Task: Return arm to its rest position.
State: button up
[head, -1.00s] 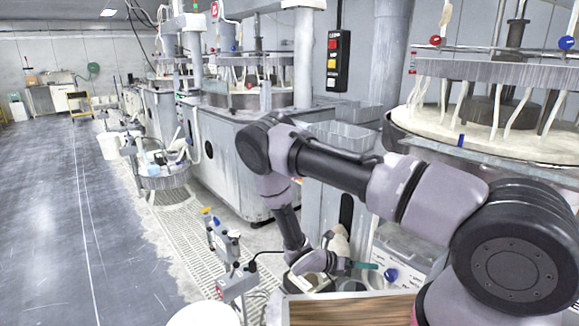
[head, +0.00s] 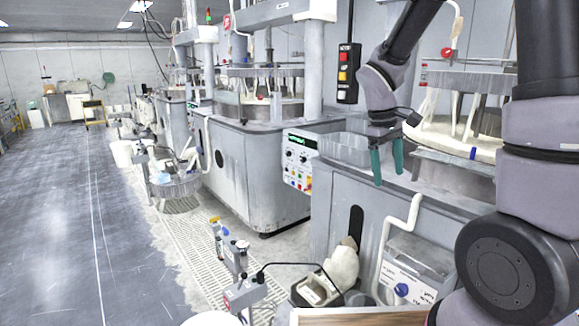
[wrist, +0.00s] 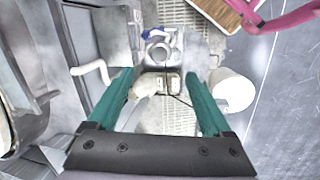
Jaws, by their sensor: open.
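My gripper (head: 387,161) hangs from my raised arm at the right of the head view, in front of the grey machine. Its two green fingers point down and are apart, with nothing between them. In the wrist view my gripper (wrist: 165,95) also shows open, with both fingers spread above the floor area. A pale beige object (head: 342,265) and a small grey device (head: 315,289) are below it, well apart from the fingers.
The polishing machine (head: 258,165) and a control panel (head: 299,160) stand behind. A grey tray (head: 345,147) lies close by my gripper. A white bucket (wrist: 232,90) and a wooden top (wrist: 232,12) show in the wrist view. Open floor (head: 60,210) lies left.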

jog(key=s+r+m+t+y, duration=0.4)
jog(key=s+r+m+t, duration=0.3)
jog(key=r, duration=1)
jog(key=s+m, duration=0.3)
jog(key=s, duration=0.3)
jog(key=shift+s+r, duration=0.25)
jog(key=shift+s, duration=0.1)
